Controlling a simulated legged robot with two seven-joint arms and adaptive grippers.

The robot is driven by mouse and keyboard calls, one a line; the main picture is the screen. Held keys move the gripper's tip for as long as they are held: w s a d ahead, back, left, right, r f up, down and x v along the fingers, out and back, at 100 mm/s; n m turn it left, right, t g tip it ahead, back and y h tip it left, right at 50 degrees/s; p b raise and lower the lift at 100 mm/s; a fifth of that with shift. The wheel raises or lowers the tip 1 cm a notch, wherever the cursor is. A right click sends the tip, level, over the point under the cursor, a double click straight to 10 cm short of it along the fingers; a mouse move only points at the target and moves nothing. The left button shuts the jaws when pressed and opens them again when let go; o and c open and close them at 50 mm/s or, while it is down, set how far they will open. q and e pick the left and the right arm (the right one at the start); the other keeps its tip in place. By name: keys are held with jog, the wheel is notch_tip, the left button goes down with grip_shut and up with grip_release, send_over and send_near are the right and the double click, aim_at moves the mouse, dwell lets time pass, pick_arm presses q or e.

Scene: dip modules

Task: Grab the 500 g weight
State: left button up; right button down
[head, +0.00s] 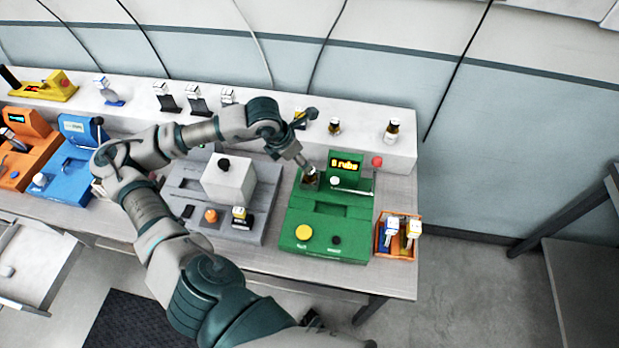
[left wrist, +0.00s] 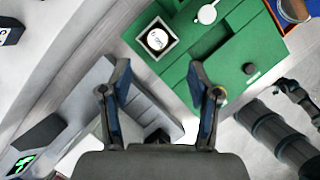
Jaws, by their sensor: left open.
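A round, pale-topped piece (left wrist: 157,39) sits in a dark square holder on the green module in the left wrist view. Its marking is too small to read, so I cannot confirm it is the 500 g weight. In the head view the holder (head: 311,180) is at the back left of the green module (head: 300,222), and the piece is partly hidden by my gripper. My left gripper (head: 306,145) is open and empty above it, and its spread fingers show in the left wrist view (left wrist: 158,90). A dark end of my right arm (left wrist: 290,90) shows, its jaws unclear.
A grey module (head: 190,190) with a pale block stands left of the green one. Blue (head: 72,165) and orange (head: 30,150) modules are further left. An orange bin (head: 400,252) with small items is at right. Small bottles and connectors stand on the white back ledge (head: 365,125).

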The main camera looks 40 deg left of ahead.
aim_at(306, 180)
pick_arm(q)
jog(key=x, duration=0.5)
jog(key=shift+w+f, duration=0.15)
jog(key=shift+f, duration=0.05)
jog(key=x, duration=0.4)
jog(key=shift+w+a+r+p, duration=0.1)
jog(key=shift+a+p, duration=0.15)
jog(key=shift+p, duration=0.15)
jog(key=shift+w+f, duration=0.15)
jog(key=shift+f, duration=0.15)
jog(key=shift+d+r, duration=0.1)
jog(key=shift+d, duration=0.1)
jog(key=shift+c, duration=0.7)
grip_shut()
pick_arm(e)
jog(key=shift+s+d+f, duration=0.15)
jog(key=shift+s+f, duration=0.05)
jog(key=shift+s, duration=0.3)
jog(key=shift+s+d+f, duration=0.1)
jog(key=shift+s+f, duration=0.05)
jog(key=shift+s, duration=0.3)
